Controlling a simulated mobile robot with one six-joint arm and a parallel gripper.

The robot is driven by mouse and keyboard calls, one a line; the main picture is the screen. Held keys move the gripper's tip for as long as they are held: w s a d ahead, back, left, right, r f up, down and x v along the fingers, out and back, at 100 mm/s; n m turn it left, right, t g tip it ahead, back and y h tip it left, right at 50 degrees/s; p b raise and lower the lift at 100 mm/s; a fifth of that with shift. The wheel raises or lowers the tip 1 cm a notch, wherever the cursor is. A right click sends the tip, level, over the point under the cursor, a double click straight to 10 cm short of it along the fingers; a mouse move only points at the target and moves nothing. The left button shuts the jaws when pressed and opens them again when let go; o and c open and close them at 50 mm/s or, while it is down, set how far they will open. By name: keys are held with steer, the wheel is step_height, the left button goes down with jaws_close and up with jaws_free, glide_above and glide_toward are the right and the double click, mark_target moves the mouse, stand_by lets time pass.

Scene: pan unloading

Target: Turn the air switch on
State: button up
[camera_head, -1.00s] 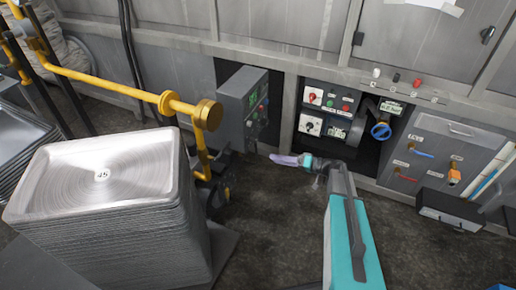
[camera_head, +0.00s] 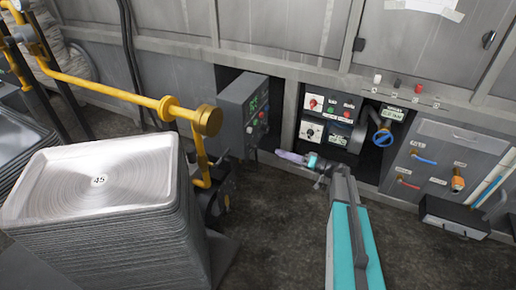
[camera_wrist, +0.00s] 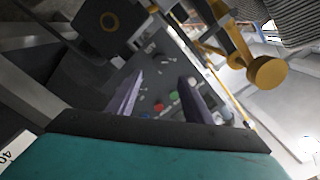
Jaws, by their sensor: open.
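My gripper (camera_head: 284,155) is at the end of my teal arm, low in front of the recessed controls. In the wrist view my gripper (camera_wrist: 160,82) shows two purple fingers, spread apart with nothing held between them. Past them is a dark panel (camera_wrist: 150,85) with green and red buttons and small switches, apart from the fingertips. I cannot read which control is the air switch.
White-faced panels with a red knob (camera_head: 312,103) and a black knob (camera_head: 309,132) are in the recess. A blue handwheel (camera_head: 382,138) and a panel with blue and red levers (camera_head: 440,150) stand right. A yellow pipe (camera_head: 110,85) and stacked pans (camera_head: 100,180) stand left.

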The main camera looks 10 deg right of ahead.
mark_target(257, 146)
steer(key=b+x, duration=0.1)
steer(key=x, duration=1)
steer(key=shift+w+a, duration=0.2)
steer(key=shift+a, duration=0.15)
